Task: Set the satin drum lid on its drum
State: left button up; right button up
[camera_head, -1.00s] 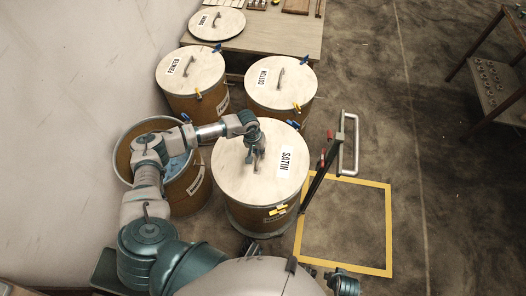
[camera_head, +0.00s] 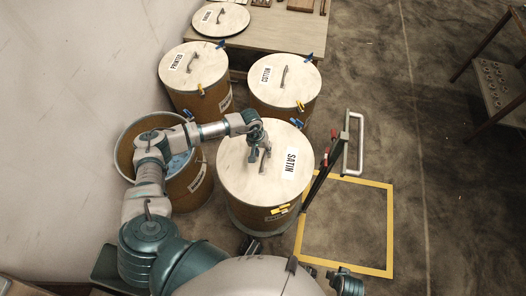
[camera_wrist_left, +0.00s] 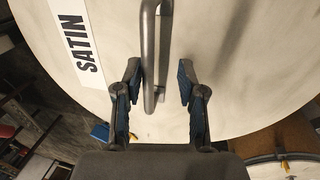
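The satin drum lid (camera_head: 240,185), a pale disc labelled SATIN with a grey bar handle (camera_head: 265,163), lies on top of its brown drum (camera_head: 250,222) and covers the opening. Whether it is fully seated cannot be told. My left gripper (camera_head: 258,156) is low over the lid at the handle. In the left wrist view the fingers (camera_wrist_left: 158,82) are open, with the handle (camera_wrist_left: 149,60) between them, nearer the left finger. Clear room shows beside the right finger.
An open drum (camera_head: 122,158) with blue contents stands left, under my left arm. The printed drum (camera_head: 205,72) and cotton drum (camera_head: 295,75) stand behind, lidded. Another lid (camera_head: 225,18) lies on the table (camera_head: 285,40). A post with a white handle (camera_head: 358,150) stands right, by a yellow floor square (camera_head: 390,225).

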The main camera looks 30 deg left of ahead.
pick_arm(q)
jog(key=shift+d+r, duration=0.15)
jog(key=shift+r, duration=0.25)
jog(key=v, duration=1.1)
pick_arm(e)
jog(key=shift+d+f, duration=0.1)
jog(key=shift+d, duration=0.4)
pick_arm(q)
jog(key=shift+a, duration=0.3)
pick_arm(e)
jog(key=shift+a, duration=0.2)
